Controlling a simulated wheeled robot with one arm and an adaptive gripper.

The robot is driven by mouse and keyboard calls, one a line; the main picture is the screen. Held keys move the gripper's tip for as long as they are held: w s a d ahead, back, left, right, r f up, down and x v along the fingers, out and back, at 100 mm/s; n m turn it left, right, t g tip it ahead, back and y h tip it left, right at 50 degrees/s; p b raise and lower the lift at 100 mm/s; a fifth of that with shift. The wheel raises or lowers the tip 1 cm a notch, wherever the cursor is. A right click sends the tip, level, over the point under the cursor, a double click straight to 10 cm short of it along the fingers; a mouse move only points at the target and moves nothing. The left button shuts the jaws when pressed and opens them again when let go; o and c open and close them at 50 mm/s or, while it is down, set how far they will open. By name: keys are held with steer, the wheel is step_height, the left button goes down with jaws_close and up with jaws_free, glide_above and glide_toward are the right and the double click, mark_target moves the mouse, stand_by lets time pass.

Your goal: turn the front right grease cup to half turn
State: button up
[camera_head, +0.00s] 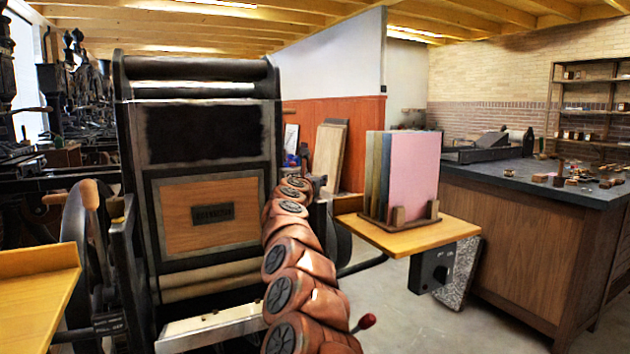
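The hand press (215,125) stands upright at centre left, with a dark frame, rollers on top and a wood panel with a dark nameplate. My copper-coloured arm (300,260) reaches forward along the press's right side. My gripper (304,157) seems to be the small dark shape at the arm's far end, beside the press's right edge; its fingers cannot be made out. I cannot pick out the front right grease cup; my arm covers much of the press's right side. Whether my gripper touches anything there cannot be told.
A yellow side board (410,234) holds a rack of coloured sheets (412,175) to the right of my arm. A red-knobbed lever (365,322) is low, close by my arm. A dark-topped counter (535,185) stands right. Another yellow board (35,305) is at left.

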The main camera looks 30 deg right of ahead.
steer(key=shift+r, duration=0.1)
stand_by(0.4)
steer(key=o, duration=1.2)
steer(key=shift+c, duration=0.2)
steer(key=shift+d, duration=0.1)
steer(key=shift+m, duration=0.3)
steer(key=shift+s+d+r, duration=0.1)
steer(key=shift+d+r, duration=0.05)
steer(key=shift+r, duration=4.3)
steer(key=shift+a+r, duration=0.2)
steer(key=shift+r, duration=0.3)
